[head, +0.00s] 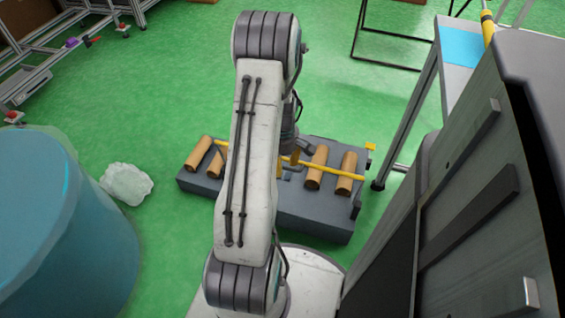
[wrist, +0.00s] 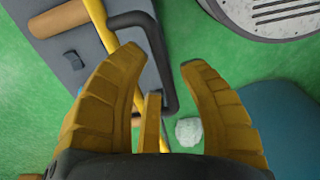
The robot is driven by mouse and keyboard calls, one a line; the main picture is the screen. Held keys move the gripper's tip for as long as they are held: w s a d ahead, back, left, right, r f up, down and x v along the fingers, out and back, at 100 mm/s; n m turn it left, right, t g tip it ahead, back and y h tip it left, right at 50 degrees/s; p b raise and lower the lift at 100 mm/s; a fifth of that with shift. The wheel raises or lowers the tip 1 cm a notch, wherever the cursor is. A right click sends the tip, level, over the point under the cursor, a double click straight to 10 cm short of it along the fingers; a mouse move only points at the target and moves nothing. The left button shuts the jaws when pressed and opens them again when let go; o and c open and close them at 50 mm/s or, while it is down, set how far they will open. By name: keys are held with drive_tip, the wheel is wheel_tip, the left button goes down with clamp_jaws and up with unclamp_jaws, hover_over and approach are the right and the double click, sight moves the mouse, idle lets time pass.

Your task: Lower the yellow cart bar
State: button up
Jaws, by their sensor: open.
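The yellow cart bar (head: 328,171) lies across the grey cart (head: 310,222), over several tan cylinders, in the head view. My arm hides its middle part. In the wrist view, the bar (wrist: 99,20) runs from the top left down behind my left finger, and a short piece shows lower down. Contact with the bar cannot be told.
A black bent handle (wrist: 163,70) on the cart shows between the fingers. A blue barrel (head: 65,225) and a white crumpled lump (head: 126,183) stand left of the cart. A grey cabinet (head: 470,170) is close on the right. Green floor behind the cart is free.

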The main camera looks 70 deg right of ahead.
clamp_jaws()
idle(0.5)
